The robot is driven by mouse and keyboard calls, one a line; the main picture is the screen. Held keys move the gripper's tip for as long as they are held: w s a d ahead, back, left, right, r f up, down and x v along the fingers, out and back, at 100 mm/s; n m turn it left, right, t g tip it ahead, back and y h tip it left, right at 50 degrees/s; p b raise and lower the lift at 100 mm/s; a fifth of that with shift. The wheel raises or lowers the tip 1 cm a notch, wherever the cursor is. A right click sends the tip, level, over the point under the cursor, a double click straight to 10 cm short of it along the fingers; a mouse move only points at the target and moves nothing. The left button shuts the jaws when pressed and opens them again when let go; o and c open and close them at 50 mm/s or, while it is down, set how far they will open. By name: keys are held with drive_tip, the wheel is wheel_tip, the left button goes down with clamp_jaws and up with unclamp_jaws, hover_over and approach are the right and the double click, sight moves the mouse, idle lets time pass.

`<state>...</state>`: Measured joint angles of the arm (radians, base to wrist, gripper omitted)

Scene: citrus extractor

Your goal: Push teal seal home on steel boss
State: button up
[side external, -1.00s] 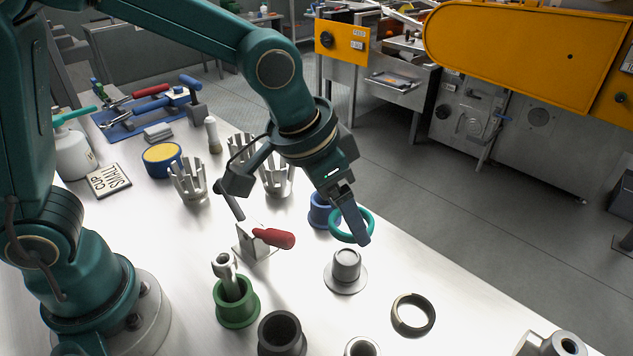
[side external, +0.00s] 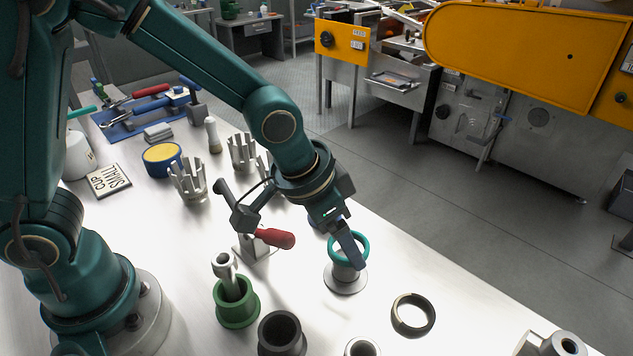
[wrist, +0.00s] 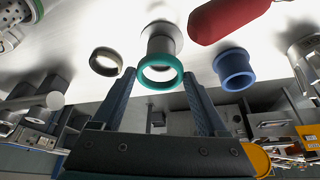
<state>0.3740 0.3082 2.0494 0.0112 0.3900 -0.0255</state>
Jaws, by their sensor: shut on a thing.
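The teal seal (side external: 363,241) is a plain ring, held between the finger tips of my gripper (side external: 352,262). In the wrist view the seal (wrist: 145,80) sits between the two blue fingers of the gripper (wrist: 164,74). The steel boss (side external: 345,288) is a short grey post on a round flange, standing on the bench. The seal is over the top of the post. The boss (wrist: 160,44) lines up behind the ring in the wrist view. A finger hides part of the boss, so I cannot tell whether the ring touches its top or is just above.
A grey metal ring (side external: 398,322) lies to the right. A red-handled tool (side external: 274,238) stands close on the left, with a green cup (side external: 238,312) and a dark cup (side external: 281,334) nearer the camera. A blue flanged bushing (wrist: 235,71) is near the boss.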

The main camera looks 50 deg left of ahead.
drive_tip(key=shift+f, duration=2.75)
drive_tip(key=o, duration=1.2)
drive_tip(key=shift+o, duration=0.2)
drive_tip(key=shift+v, duration=2.5)
drive_tip(key=s+a+r+n+t, duration=0.1)
drive_tip(key=a+r+n+t, duration=0.2)
drive_tip(key=a+r, duration=0.6)
drive_tip(key=s+a+n+g+y, duration=0.1)
drive_tip(key=s+a, duration=0.1)
drive_tip(key=s, duration=0.8)
drive_tip(key=shift+s+r+g+y, duration=0.2)
drive_tip(key=shift+r+g+y, duration=0.1)
drive_tip(key=shift+r, duration=0.2)
